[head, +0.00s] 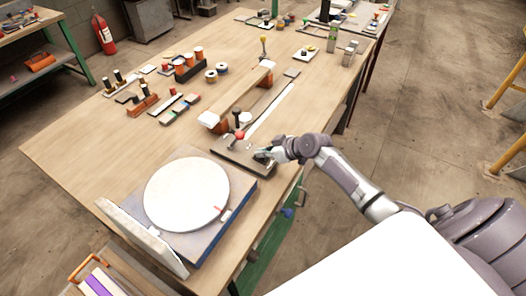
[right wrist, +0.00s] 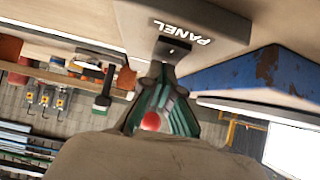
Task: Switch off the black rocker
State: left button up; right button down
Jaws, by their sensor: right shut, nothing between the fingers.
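A dark panel (head: 232,156) lies on the workbench behind the round white plate. In the right wrist view the panel (right wrist: 225,18) carries the word PANEL, upside down. My right gripper (head: 262,155) is shut and empty, low at the panel's right end. In the right wrist view its fingertips (right wrist: 168,66) are close to a small dark block below the lettering. I cannot tell whether this block is the black rocker, which way it is tipped, or whether the fingers touch it. My left gripper is out of view.
A round white plate (head: 186,193) on a blue-sided base is in front. A long fixture with orange supports (head: 213,122) lies behind. Small parts cover the bench's far left; its near left (head: 85,150) is bare.

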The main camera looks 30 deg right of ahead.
dwell(0.3)
jog(key=shift+w+a+p, duration=0.1)
jog(key=shift+p, duration=0.2)
jog(key=shift+f, duration=0.2)
jog(key=shift+w+a+r+b, duration=0.1)
jog(key=shift+w+a+b, duration=0.25)
jog(key=shift+w, duration=0.3)
jog(key=shift+r, duration=0.1)
